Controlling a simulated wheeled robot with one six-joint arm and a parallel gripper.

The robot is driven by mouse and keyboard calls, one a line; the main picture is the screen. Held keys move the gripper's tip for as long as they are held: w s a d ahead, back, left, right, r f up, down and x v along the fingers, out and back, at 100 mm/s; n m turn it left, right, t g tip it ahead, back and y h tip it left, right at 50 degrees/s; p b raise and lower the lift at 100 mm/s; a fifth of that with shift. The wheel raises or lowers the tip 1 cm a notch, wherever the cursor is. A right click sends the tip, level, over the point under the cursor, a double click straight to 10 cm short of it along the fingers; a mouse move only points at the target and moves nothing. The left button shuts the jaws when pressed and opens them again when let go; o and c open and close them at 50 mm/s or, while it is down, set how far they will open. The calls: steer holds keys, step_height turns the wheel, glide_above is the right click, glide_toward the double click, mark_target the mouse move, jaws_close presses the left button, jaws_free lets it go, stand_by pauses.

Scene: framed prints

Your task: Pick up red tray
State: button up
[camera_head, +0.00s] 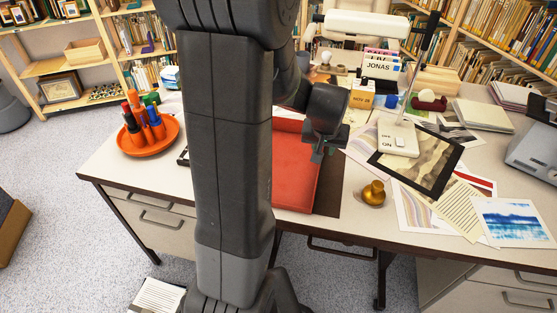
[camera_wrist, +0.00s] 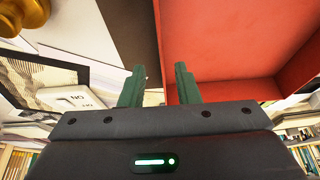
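The red tray (camera_head: 295,178) lies on the desk, partly hidden behind my arm in the head view. In the wrist view the tray (camera_wrist: 225,40) fills the upper right, with its floor and side walls showing. My gripper (camera_head: 318,154) is over the tray's right side in the head view. In the wrist view my gripper (camera_wrist: 158,82) is open, with two green fingers apart and nothing held between them. The fingers appear on either side of the tray's near wall in that view; whether they touch it I cannot tell.
A dark mat (camera_head: 329,198) shows beside the tray. A brass knob-like object (camera_head: 373,193) stands to its right, near a black-framed print (camera_head: 415,158) and loose papers. A white lamp base (camera_head: 397,137) stands behind. An orange dish (camera_head: 165,142) with markers sits at the left.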

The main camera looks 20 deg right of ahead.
steer(key=shift+b+x, duration=0.3)
steer(key=shift+x, duration=3.1)
steer(key=shift+s+a, duration=0.1)
steer(key=shift+a, duration=0.1)
jaws_close()
